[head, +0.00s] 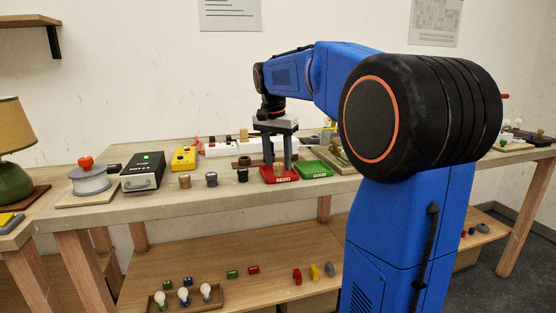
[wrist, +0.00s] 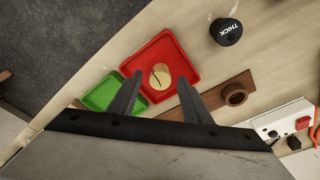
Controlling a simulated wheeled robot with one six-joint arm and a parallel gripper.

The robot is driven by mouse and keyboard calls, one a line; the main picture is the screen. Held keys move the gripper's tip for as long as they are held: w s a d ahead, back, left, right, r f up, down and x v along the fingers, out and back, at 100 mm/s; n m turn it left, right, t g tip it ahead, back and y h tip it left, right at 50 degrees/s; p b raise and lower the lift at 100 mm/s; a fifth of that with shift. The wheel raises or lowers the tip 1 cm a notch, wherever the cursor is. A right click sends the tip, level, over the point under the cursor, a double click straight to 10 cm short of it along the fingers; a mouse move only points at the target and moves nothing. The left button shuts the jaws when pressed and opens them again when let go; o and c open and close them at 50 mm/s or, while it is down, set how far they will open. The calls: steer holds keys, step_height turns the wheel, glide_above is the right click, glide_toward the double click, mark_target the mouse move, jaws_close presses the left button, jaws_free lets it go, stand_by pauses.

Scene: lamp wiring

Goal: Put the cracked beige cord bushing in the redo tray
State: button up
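The beige cord bushing (wrist: 161,76), with a dark crack line across its top, sits inside the red redo tray (wrist: 147,52) in the wrist view. In the head view the red tray (head: 293,179) reads REDO, and the bushing (head: 279,168) shows as a small beige piece in it. My gripper (wrist: 160,78) is open, with a finger on each side of the bushing and clear gaps between. In the head view my gripper (head: 278,163) points straight down over the red tray. Nothing is held between the fingers.
The green GOOD tray (head: 314,170) stands right beside the red one. A brown strip with a ring-shaped holder (wrist: 234,95) lies close to the gripper, near a white socket strip (wrist: 284,122). A black THICK piece (wrist: 226,31) and other bushings (head: 211,179) stand on the bench.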

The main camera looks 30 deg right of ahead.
step_height(320, 180, up, 12)
steer(key=a, duration=0.1)
steer(key=shift+s+a, duration=0.3)
steer(key=shift+s, duration=0.15)
steer(key=s+a+f+n+t, duration=0.1)
steer(key=s+a+f+n, duration=0.3)
steer(key=s+f, duration=0.5)
steer(key=s+a+f+n+t+y, duration=0.1)
steer(key=s+a+f+n, duration=0.3)
steer(key=s+f, duration=0.6)
steer(key=s+a+f+n+t, duration=0.2)
steer(key=s+a+f+n, duration=0.2)
steer(key=s+f, duration=0.6)
steer(key=shift+a+f+y, duration=0.3)
steer(key=shift+a+f, duration=0.15)
steer(key=shift+a, duration=0.5)
